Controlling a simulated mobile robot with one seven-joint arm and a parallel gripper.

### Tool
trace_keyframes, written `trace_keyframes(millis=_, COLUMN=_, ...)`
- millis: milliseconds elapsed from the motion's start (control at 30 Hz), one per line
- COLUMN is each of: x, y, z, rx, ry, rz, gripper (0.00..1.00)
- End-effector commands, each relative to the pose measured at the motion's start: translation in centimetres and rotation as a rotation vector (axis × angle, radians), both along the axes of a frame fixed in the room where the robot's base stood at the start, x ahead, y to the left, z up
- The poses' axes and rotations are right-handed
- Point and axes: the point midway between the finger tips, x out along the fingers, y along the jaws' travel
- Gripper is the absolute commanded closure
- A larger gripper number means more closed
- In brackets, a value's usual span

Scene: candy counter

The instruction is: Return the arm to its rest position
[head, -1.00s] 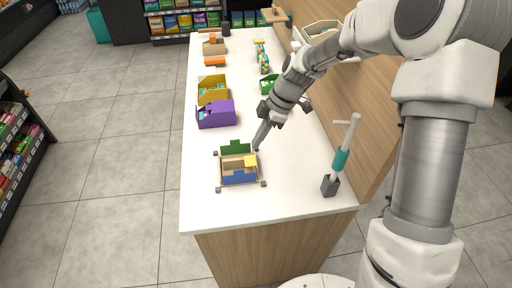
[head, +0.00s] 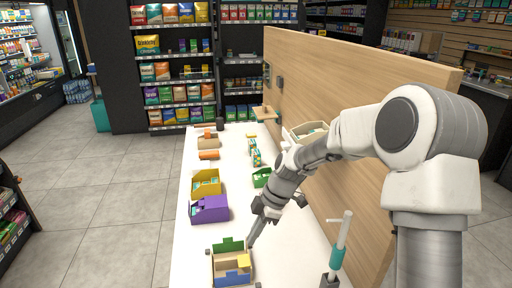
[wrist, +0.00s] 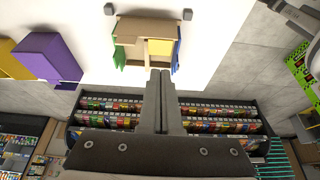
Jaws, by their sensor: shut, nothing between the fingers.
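My gripper (head: 249,246) is over the white counter (head: 190,262), with its fingertips beside the right edge of a small open box with green, yellow and blue sides (head: 232,282). In the wrist view the gripper (wrist: 160,72) has its two fingers together with nothing between them. The same box (wrist: 147,30) lies just beyond the fingertips there. Whether the fingertips touch the box, I cannot tell. My arm reaches in from the right, bent down toward the counter.
A purple box (head: 209,210) and a yellow box (head: 206,183) stand on the counter's left side. A green box (head: 262,178) is behind my arm. A stand with a teal grip (head: 337,257) rises at front right. A wooden partition (head: 370,90) runs along the right.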

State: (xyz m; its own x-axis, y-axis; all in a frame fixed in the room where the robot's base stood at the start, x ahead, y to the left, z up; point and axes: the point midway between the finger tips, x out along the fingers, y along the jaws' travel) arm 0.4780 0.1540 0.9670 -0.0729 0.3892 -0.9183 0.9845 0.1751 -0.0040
Motion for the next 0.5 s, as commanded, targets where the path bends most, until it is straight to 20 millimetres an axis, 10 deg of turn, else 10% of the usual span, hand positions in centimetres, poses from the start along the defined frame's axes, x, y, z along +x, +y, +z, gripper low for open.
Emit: trace_keyframes(millis=500, x=-5.9, y=-6.2, z=10.2, rx=-0.217, ry=-0.034, rz=-0.533, gripper=1.00)
